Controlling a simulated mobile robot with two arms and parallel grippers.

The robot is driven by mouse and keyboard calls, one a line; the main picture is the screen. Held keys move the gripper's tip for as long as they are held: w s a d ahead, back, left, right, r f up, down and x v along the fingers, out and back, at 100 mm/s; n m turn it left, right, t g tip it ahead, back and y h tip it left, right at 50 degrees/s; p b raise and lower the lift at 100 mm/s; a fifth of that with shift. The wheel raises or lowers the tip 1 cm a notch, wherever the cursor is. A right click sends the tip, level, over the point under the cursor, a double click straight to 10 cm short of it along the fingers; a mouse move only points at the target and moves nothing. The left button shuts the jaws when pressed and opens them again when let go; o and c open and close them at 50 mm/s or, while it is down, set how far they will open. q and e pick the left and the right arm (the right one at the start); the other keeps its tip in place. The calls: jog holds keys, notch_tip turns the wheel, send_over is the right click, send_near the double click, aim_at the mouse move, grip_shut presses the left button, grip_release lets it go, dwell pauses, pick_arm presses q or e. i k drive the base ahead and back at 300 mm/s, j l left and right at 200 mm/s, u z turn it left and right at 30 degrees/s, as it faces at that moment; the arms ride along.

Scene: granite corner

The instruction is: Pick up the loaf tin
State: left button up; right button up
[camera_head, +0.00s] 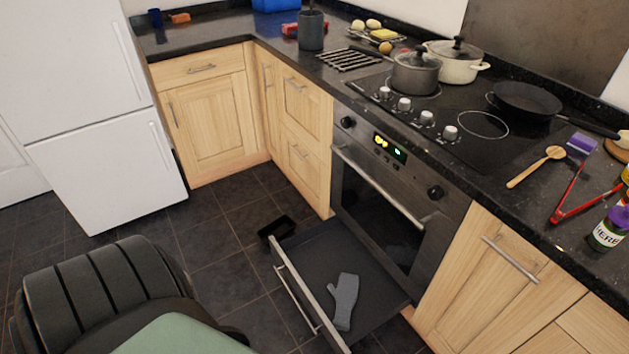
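A small black rectangular tin, which looks like the loaf tin (277,227), lies on the dark tiled floor. It is just left of the far corner of the open drawer under the oven. Part of its near side may be hidden by the drawer; I cannot tell whether they touch. Neither of my grippers shows in the head view.
The low drawer (297,283) is pulled out over the floor with a grey oven mitt (343,300) in it. The oven (385,190) above is closed. A white fridge (105,120) stands at left. Tiled floor (215,240) between fridge and drawer is clear.

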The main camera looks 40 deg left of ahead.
aim_at(280, 228)
jog(key=j+z, duration=0.2)
jog(key=j, duration=0.9)
jog(key=j+z, duration=0.2)
jog(key=j, duration=0.95)
